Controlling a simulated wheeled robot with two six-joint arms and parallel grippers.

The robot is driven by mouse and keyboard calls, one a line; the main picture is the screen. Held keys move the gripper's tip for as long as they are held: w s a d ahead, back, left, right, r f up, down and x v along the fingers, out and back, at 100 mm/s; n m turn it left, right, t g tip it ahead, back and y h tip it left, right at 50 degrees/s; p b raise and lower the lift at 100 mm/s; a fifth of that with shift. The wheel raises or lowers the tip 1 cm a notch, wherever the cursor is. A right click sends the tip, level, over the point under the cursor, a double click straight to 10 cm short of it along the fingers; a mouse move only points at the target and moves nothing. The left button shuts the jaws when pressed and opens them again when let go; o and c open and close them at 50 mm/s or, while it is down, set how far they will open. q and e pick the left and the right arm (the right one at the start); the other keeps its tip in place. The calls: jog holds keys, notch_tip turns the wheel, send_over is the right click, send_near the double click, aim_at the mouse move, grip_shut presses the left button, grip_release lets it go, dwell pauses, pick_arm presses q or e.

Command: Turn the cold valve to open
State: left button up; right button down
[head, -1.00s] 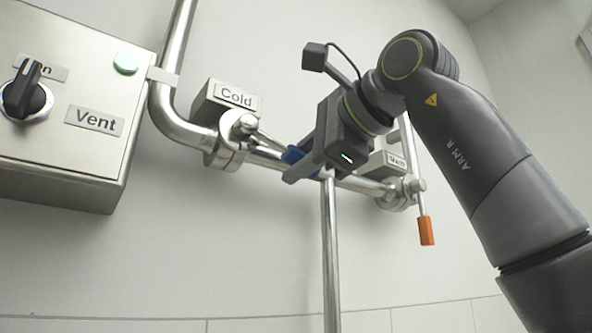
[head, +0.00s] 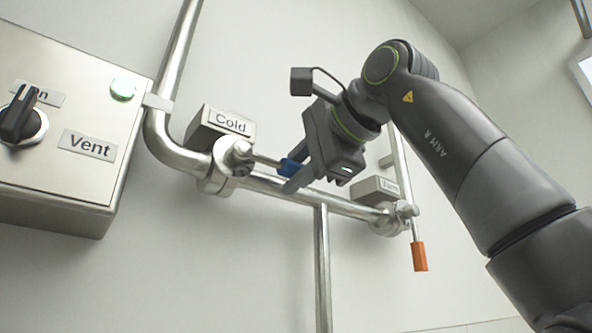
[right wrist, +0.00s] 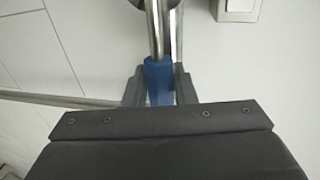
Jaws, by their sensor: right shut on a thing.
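The cold valve (head: 237,155) sits on the horizontal pipe below the Cold label (head: 231,122). Its lever (head: 265,160) points right, roughly along the pipe, and has a blue handle (head: 290,167). My right gripper (head: 292,174) is shut on the blue handle. In the right wrist view the blue handle (right wrist: 159,80) lies between the two fingers, with the metal lever running up from it. My left gripper is not in view.
The warm valve (head: 405,210) is to the right, its lever hanging down with an orange handle (head: 419,256). A steel control box (head: 60,120) with a black knob (head: 20,118) and a Vent label is at left. A vertical pipe (head: 322,270) drops below.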

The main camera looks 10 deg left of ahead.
jog(key=shift+r, duration=0.15)
jog(key=c, duration=1.2)
grip_release()
jog(key=shift+c, duration=0.2)
jog(key=shift+s+d+b, duration=0.3)
jog(key=shift+d, duration=0.05)
jog(key=b+v, duration=0.3)
jog(key=v, duration=1.3)
jog(key=shift+s+d, duration=0.2)
jog(key=shift+r, duration=0.15)
